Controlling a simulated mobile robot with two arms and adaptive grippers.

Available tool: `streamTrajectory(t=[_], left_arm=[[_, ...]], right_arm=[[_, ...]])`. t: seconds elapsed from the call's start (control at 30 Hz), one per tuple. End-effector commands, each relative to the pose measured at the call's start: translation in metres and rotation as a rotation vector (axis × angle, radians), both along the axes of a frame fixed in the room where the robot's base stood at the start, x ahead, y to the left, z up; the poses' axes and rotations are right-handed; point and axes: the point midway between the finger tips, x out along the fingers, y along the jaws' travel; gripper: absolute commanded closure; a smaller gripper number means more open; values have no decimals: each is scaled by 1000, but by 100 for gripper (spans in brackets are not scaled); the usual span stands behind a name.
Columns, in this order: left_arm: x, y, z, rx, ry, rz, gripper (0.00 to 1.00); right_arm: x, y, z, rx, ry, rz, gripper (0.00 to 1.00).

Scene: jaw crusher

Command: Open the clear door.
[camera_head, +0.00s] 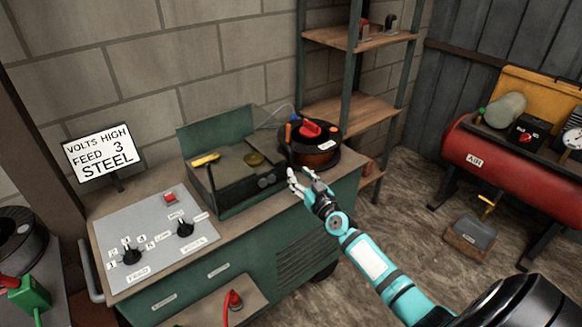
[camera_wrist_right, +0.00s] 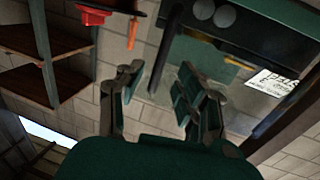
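In the right wrist view, a see-through pane (camera_wrist_right: 205,52), which looks like the clear door, lies beyond my fingers. In the head view I cannot make out the pane clearly or tell how far it is open. My right gripper (camera_head: 300,174) is at the machine's right front corner, near the dark knobs. Its fingers (camera_wrist_right: 158,78) are apart with nothing clearly held. Whether either finger touches the pane cannot be told. My left gripper is out of view.
A wire spool (camera_head: 313,158) with a red knob sits just behind my right gripper. A grey control panel (camera_head: 150,238) and a sign (camera_head: 98,155) are on the bench's left. Shelves (camera_head: 350,108) stand behind; a red air tank (camera_head: 520,175) is at right. Floor between is mostly clear.

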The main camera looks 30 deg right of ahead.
Motion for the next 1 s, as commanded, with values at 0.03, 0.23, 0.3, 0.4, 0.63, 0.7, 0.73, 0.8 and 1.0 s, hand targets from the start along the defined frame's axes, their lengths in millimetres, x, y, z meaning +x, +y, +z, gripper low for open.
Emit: streamTrajectory(t=[0.03,0.23,0.3,0.4,0.63,0.7,0.73,0.8,1.0], left_arm=[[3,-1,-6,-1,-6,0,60],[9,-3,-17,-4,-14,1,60],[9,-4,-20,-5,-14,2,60],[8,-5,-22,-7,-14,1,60],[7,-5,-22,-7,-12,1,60],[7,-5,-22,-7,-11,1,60],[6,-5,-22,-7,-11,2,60],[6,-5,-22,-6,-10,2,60],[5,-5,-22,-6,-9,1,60]], right_arm=[[12,-2,-1,1,-3,-1,64],[44,-6,-3,0,-1,-1,64],[52,-6,-2,0,-1,-1,64],[58,-7,-1,0,-1,-1,64],[61,-8,0,-1,0,-1,64],[61,-8,0,0,0,-1,64],[61,-8,0,0,0,0,64],[61,-8,0,0,0,0,73],[61,-7,0,0,0,0,99]])
